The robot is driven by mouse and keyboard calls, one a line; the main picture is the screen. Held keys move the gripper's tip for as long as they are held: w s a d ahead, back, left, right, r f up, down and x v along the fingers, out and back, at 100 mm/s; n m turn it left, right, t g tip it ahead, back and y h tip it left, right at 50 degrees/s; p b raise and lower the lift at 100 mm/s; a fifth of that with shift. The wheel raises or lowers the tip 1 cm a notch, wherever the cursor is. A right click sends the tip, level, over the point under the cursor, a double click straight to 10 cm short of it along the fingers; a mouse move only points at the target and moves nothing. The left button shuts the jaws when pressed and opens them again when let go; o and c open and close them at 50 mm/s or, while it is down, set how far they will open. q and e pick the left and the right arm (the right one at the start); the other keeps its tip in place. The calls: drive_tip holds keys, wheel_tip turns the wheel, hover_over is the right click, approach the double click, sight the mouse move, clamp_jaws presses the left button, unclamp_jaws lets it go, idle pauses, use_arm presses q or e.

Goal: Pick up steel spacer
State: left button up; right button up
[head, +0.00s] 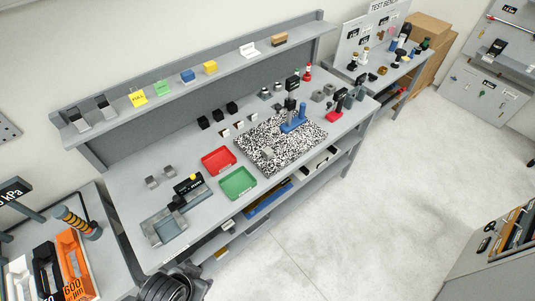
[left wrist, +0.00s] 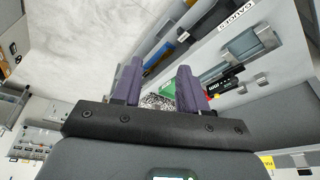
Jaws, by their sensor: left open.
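I cannot tell for certain which piece is the steel spacer. Two small grey metal blocks, one (head: 152,182) and another (head: 168,171), sit on the left part of the workbench in the head view. Another small grey piece (head: 268,152) lies on the speckled mat (head: 308,150). My left gripper (left wrist: 159,66) shows in the left wrist view with its two purple fingers spread and nothing between them close up. The green tray (left wrist: 168,88) shows beyond the fingers. My right gripper is not in view.
A red tray (head: 218,160) and the green tray stand left of the mat. A grey fixture (head: 163,230) and a black device with a display (head: 187,184) are nearby. A blue stand (head: 295,123) is on the mat. A raised shelf (head: 225,70) runs along the back.

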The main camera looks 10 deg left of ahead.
use_arm(q)
drive_tip(key=shift+o, duration=0.3)
drive_tip(key=o, duration=0.6)
